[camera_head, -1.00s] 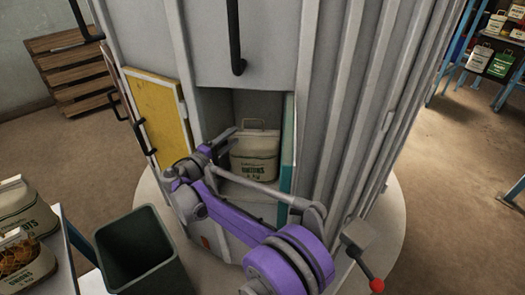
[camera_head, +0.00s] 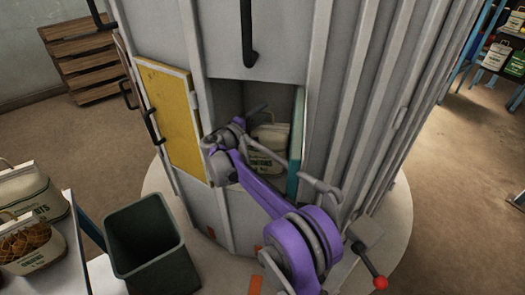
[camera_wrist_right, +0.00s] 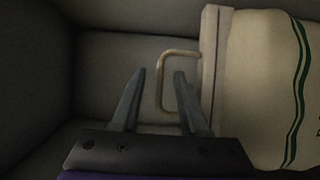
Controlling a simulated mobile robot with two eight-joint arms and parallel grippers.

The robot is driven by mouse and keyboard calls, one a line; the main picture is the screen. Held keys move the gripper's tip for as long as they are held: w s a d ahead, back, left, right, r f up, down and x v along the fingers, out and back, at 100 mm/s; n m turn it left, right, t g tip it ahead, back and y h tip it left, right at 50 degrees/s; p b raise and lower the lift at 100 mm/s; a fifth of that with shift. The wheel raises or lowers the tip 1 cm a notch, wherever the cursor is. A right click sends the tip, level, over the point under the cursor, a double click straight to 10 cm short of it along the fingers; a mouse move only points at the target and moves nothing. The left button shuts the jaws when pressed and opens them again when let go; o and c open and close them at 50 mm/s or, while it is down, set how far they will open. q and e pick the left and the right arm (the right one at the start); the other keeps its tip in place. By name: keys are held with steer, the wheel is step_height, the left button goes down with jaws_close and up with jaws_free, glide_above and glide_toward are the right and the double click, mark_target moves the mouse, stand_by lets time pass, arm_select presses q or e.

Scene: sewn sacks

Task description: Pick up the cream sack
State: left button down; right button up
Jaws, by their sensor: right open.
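The cream sack (camera_head: 270,143) stands inside an open compartment of the large grey cabinet, partly hidden behind my purple right arm. In the right wrist view the cream sack (camera_wrist_right: 262,85), with dark green stripes, lies along the right side of the picture. Its tan handle (camera_wrist_right: 163,82) is a squared loop sticking out to the left from the sack's top edge. My right gripper (camera_wrist_right: 160,78) is open, with the handle showing between its two fingers, nearer the right one. I cannot tell whether they touch. My left gripper is out of view.
The compartment in the grey cabinet (camera_head: 232,105) has close walls and a teal-edged side panel (camera_head: 296,140). A yellow door (camera_head: 168,115) stands left. A dark green bin (camera_head: 145,250) and other sacks (camera_head: 28,195) are at lower left. A red-knobbed lever (camera_head: 378,281) is at lower right.

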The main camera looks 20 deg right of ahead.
steer(key=shift+w+d, duration=0.25)
steer(key=shift+d, duration=0.05)
jaws_close()
stand_by(1.1)
steer(key=shift+r, duration=0.15)
